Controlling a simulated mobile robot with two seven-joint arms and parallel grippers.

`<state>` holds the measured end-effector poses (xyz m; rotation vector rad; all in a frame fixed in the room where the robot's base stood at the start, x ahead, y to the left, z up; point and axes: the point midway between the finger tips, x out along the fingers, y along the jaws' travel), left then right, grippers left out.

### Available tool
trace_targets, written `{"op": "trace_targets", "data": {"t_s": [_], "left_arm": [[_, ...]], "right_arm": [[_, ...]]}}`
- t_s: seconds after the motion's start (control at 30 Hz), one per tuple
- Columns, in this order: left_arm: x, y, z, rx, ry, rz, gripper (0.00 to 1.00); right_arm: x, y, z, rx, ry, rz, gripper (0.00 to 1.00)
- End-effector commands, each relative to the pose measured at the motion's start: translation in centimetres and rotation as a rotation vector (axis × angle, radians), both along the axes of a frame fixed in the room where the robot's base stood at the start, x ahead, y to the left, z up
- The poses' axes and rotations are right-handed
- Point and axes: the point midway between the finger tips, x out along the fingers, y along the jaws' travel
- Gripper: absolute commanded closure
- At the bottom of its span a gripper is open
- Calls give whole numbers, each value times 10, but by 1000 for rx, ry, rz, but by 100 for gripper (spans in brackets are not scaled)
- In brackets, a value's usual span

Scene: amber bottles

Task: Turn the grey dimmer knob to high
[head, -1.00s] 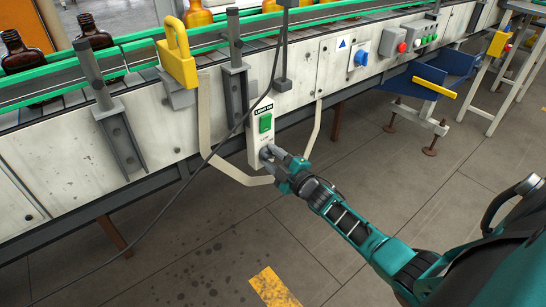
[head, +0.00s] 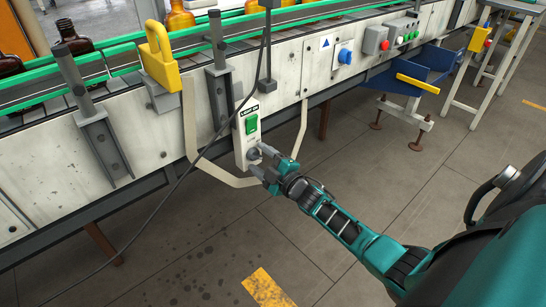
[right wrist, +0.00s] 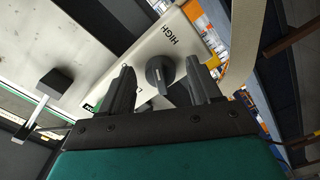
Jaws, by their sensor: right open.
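The grey dimmer knob (head: 254,154) sits low on a white panel (head: 241,158) that hangs from the conveyor's side, below a green switch (head: 251,124). My right gripper (head: 263,160) is open in front of it. In the right wrist view the round knob (right wrist: 160,73) shows between the two spread fingers of the gripper (right wrist: 160,66), with a visible gap on each side. The word HIGH is printed on the panel beyond the knob. I cannot tell the knob's exact setting. My left gripper is not in view.
A cable (head: 193,161) hangs in front of the conveyor, left of the panel. A yellow padlock-shaped piece (head: 159,58), a blue knob (head: 345,55) and a red button (head: 385,45) are on the conveyor. Amber bottles stand on top. The floor below is clear.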

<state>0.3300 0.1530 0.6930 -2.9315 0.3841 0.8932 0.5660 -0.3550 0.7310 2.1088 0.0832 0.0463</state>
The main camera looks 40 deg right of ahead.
Motion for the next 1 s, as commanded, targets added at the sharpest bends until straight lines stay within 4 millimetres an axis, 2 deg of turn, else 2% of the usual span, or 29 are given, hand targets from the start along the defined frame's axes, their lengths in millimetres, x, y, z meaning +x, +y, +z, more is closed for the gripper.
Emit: {"op": "trace_targets", "data": {"t_s": [0.27, 0.4, 0.6, 0.8, 1.0], "left_arm": [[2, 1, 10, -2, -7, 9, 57], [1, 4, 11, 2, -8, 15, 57], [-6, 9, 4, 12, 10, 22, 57], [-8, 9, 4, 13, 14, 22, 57], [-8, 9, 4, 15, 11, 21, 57]], "right_arm": [[-47, -4, 1, 1, 4, 0, 37], [-77, -6, 1, 0, 4, -1, 37], [-109, -9, 0, 0, 3, -1, 37], [-123, -10, 0, 0, 0, 0, 37], [-124, -10, 1, 0, -1, -1, 37]]}}
